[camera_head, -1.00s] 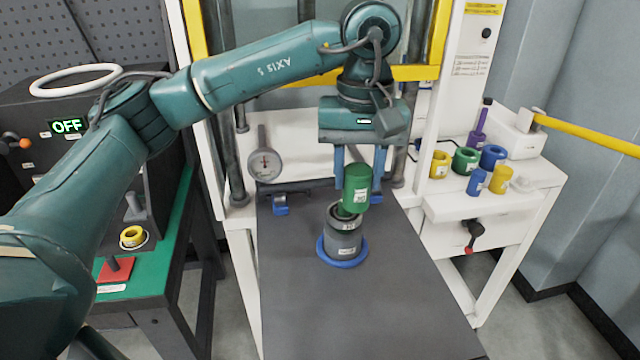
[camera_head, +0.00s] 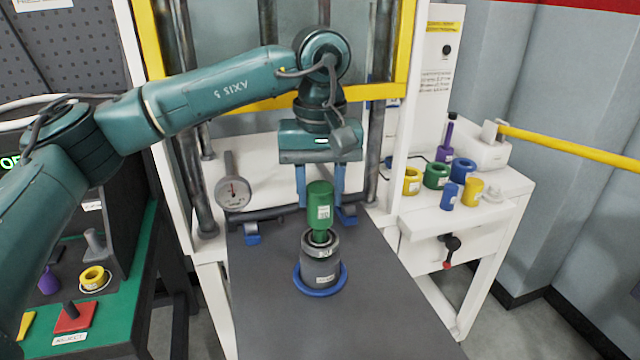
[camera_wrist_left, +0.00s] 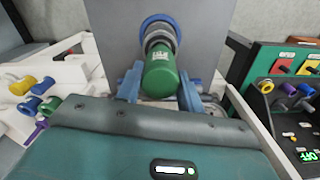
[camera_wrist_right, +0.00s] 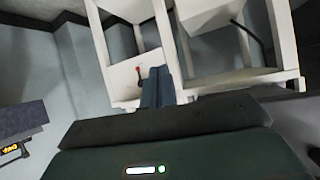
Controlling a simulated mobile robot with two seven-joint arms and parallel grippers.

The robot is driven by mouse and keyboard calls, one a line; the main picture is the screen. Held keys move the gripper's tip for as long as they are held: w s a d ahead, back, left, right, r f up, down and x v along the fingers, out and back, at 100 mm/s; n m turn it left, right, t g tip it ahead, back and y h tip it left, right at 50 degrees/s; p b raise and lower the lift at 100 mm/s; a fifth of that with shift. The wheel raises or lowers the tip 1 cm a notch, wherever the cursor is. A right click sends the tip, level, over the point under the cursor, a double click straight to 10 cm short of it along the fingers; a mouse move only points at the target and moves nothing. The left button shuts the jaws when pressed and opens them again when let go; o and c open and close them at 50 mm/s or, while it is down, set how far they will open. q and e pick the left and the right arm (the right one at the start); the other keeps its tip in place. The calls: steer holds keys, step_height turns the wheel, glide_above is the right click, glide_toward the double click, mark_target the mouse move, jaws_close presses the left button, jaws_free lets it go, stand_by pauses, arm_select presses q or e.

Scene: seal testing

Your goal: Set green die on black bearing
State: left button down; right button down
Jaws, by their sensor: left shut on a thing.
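The green die (camera_head: 319,204) is an upright green cylinder with a white label and a narrower lower end. My left gripper (camera_head: 328,212) is shut on it, with a blue finger on each side; the die also shows in the left wrist view (camera_wrist_left: 160,75). The black bearing (camera_head: 320,268) is a dark grey cylinder with a lighter top ring, standing upright directly below the die. The die's narrow end is at the bearing's top opening; whether they touch I cannot tell. My right gripper (camera_wrist_right: 157,88) shows in the right wrist view, fingers together and empty.
A blue ring (camera_head: 299,284) surrounds the bearing's foot on the dark plate (camera_head: 290,325). A dial gauge (camera_head: 233,192) stands behind left. Several coloured parts stand on the white side table (camera_head: 415,226) at right. A green-topped bench (camera_head: 120,300) is at left. The plate's front is clear.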

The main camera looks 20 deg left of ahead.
arm_select(q)
steer(key=shift+f, duration=0.1)
stand_by(0.4)
steer(key=shift+f+b, duration=0.9)
steer(key=shift+f, duration=0.3)
steer(key=shift+f, duration=0.25)
steer(key=c, duration=1.2)
jaws_free()
steer(key=shift+c, duration=0.2)
steer(key=shift+o, duration=0.6)
steer(key=o, duration=0.5)
steer(key=shift+c, duration=0.2)
steer(key=shift+r, duration=0.1)
